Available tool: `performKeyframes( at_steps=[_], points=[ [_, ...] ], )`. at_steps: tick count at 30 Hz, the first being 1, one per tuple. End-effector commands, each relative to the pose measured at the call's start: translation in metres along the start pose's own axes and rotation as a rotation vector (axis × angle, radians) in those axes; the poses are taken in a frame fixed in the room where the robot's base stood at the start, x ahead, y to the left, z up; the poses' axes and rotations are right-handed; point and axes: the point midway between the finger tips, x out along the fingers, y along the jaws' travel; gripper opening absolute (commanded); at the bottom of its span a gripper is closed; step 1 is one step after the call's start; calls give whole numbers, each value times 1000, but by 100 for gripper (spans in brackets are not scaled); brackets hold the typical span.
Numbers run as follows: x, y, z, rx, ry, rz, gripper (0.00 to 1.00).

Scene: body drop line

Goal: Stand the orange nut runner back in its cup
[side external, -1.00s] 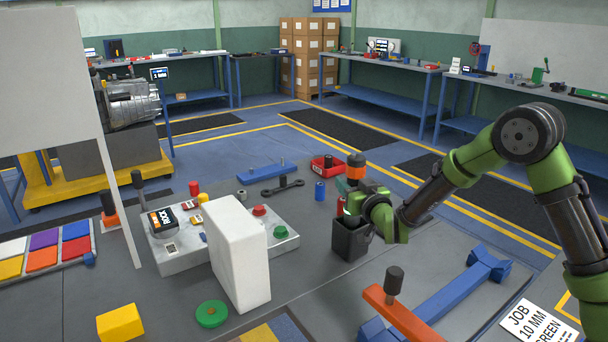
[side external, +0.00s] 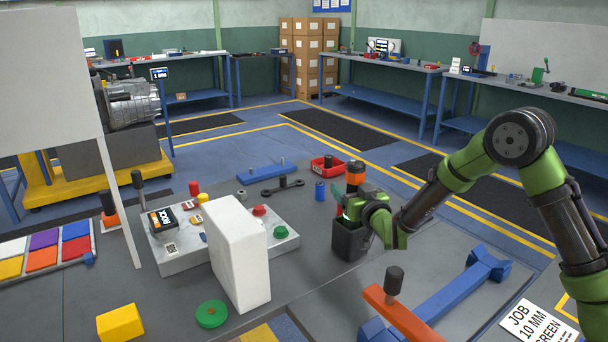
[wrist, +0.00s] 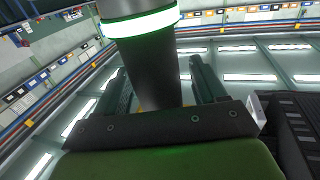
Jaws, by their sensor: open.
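The orange nut runner (side external: 356,180) has a black top and an orange band. It stands upright over the black square cup (side external: 349,241), in line with the cup's mouth. Its lower end is hidden by my gripper and the cup, and it looks lowered into the cup. My green gripper (side external: 352,207) is at the cup's rim, around the runner. In the wrist view the runner's dark body (wrist: 150,70), with a lit green-white ring, stands between my two open fingers (wrist: 163,88).
A white block (side external: 237,255) stands left of the cup, near a grey panel (side external: 165,255) with coloured buttons. A blue cylinder (side external: 320,190) and a red tray (side external: 326,165) lie behind. A blue bar (side external: 440,293) and an orange piece with a black knob (side external: 393,300) are in front.

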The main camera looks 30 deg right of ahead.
Motion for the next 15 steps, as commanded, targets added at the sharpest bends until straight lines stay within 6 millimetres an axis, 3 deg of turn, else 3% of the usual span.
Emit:
performKeyframes(
  at_steps=[5,15],
  points=[
    [-12,-1,-3,0,-1,-2,70],
    [-84,-1,-3,0,-2,-2,70]
  ],
)
